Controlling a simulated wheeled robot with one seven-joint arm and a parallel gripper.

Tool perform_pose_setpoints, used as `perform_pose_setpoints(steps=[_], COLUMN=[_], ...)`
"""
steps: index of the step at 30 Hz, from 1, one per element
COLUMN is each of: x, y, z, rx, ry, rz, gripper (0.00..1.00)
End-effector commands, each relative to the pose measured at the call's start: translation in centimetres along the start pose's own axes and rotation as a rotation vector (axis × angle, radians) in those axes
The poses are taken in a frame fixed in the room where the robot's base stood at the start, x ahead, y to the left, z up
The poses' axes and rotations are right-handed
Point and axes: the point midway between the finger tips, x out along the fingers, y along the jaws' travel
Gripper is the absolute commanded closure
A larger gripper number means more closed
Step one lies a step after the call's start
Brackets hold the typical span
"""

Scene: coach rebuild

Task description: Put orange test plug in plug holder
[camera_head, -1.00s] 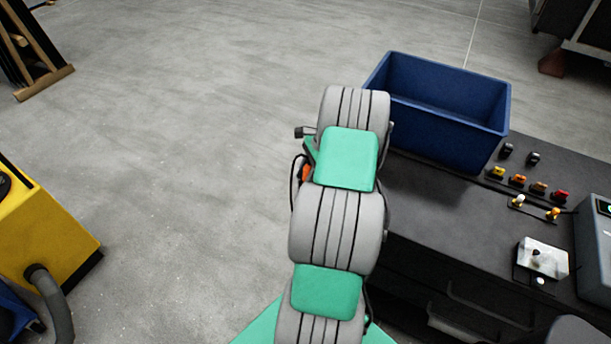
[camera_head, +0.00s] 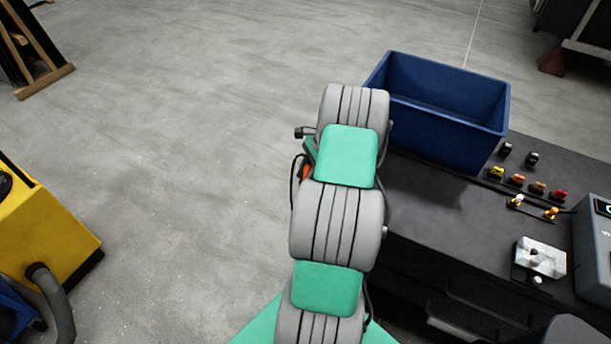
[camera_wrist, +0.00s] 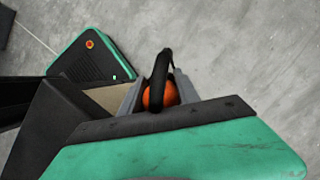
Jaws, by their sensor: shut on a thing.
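In the wrist view my gripper (camera_wrist: 158,86) is shut on the orange test plug (camera_wrist: 171,95). The plug shows as a rounded orange body between the grey fingers, with a thick black loop arching over it. The floor lies beyond it. In the head view my arm hides the gripper, and I cannot tell whether the small orange patch beside the arm is the plug. Several coloured plugs or sockets (camera_head: 517,180) stand in a row on the dark bench, with a short rail (camera_head: 534,208) in front. I cannot tell for sure which part is the plug holder.
A blue bin (camera_head: 440,128) stands at the back left of the dark bench (camera_head: 425,205). A white plate with a black knob (camera_head: 541,257) and a grey device (camera_head: 597,235) are at the right. A yellow machine (camera_head: 45,240) stands far left. The floor between is clear.

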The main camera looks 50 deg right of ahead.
Motion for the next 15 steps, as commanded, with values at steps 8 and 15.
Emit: perform_pose_setpoints(steps=[8, 15], x=[-0.3, -1.0], y=[0.0, 0.0], z=[0.1, 0.4], rx=[0.000, 0.000], ry=[0.000, 0.000], rz=[-0.001, -0.001], gripper=[1.00, 1.00])
